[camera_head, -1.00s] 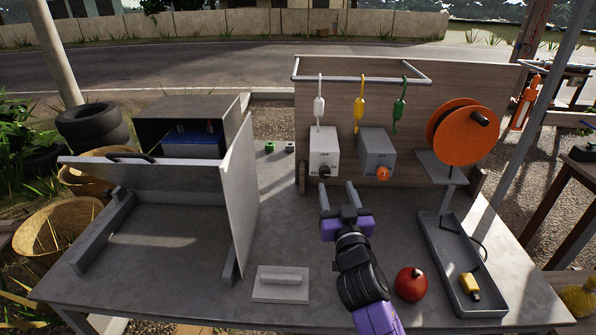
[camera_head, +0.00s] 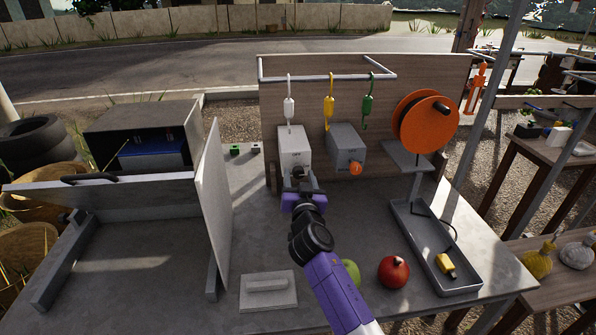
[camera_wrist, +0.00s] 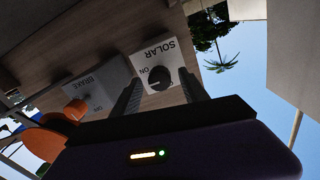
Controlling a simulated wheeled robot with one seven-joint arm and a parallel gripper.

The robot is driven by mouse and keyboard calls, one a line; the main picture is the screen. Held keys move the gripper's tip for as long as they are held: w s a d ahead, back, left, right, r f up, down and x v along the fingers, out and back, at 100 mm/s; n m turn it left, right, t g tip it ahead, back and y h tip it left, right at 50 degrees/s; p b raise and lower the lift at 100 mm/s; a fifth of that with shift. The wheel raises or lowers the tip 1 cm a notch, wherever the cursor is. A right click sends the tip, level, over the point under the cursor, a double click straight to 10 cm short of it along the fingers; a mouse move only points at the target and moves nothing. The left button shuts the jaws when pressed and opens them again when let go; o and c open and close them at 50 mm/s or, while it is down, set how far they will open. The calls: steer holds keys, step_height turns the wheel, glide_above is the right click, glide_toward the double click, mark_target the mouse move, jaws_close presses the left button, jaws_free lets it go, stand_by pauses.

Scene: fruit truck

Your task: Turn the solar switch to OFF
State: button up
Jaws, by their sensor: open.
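The solar switch box (camera_head: 295,143) is light grey and stands against the wooden back panel. Its black knob (camera_head: 298,170) is partly hidden by my gripper (camera_head: 300,180) in the head view. In the wrist view the box face (camera_wrist: 151,55) reads SOLAR, with ON beside the black knob (camera_wrist: 160,78). The OFF mark is not readable there, and I cannot tell the knob's exact setting. My gripper is open, its two fingers on either side of the knob in the wrist view. I cannot tell whether they touch it.
A grey BRAKE box (camera_head: 345,146) with an orange knob (camera_head: 355,168) stands close on the right. An orange reel (camera_head: 425,122), a tray (camera_head: 455,287), a red fruit (camera_head: 393,271) and a green fruit (camera_head: 351,271) are further right or nearer. A leaning panel (camera_head: 211,205) stands left.

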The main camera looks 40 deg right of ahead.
steer(key=shift+x, duration=1.2)
jaws_close()
